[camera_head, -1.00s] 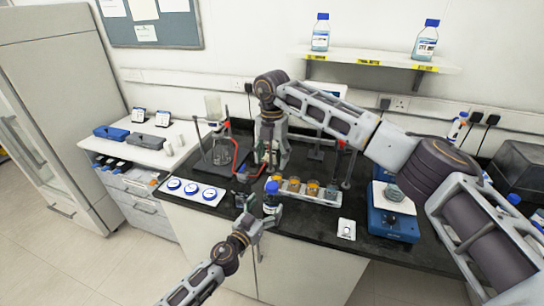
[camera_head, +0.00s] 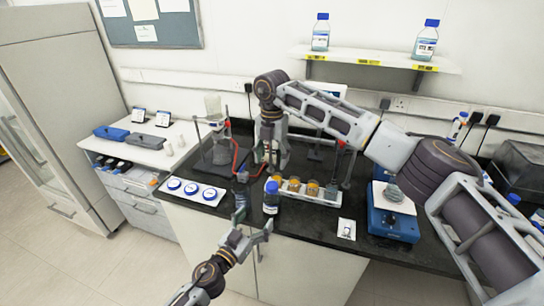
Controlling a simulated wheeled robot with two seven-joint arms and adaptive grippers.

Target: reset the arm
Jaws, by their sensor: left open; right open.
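My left gripper (camera_head: 254,220) is low in the head view, at the front edge of the black bench. Its jaws are open and empty, just in front of a blue-capped bottle (camera_head: 271,198) that stands near that edge. My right arm reaches in from the right across the bench. My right gripper (camera_head: 262,160) points down at the middle of the bench, near red-handled clamps. It is open; its fingertips are partly lost among the equipment, and I see nothing held.
A white rack with amber-filled beakers (camera_head: 312,188) is right of the bottle. A blue stirrer (camera_head: 391,222) with a flask stands farther right. A white tray with blue-lidded dishes (camera_head: 193,190) lies left. Floor in front of the bench is free.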

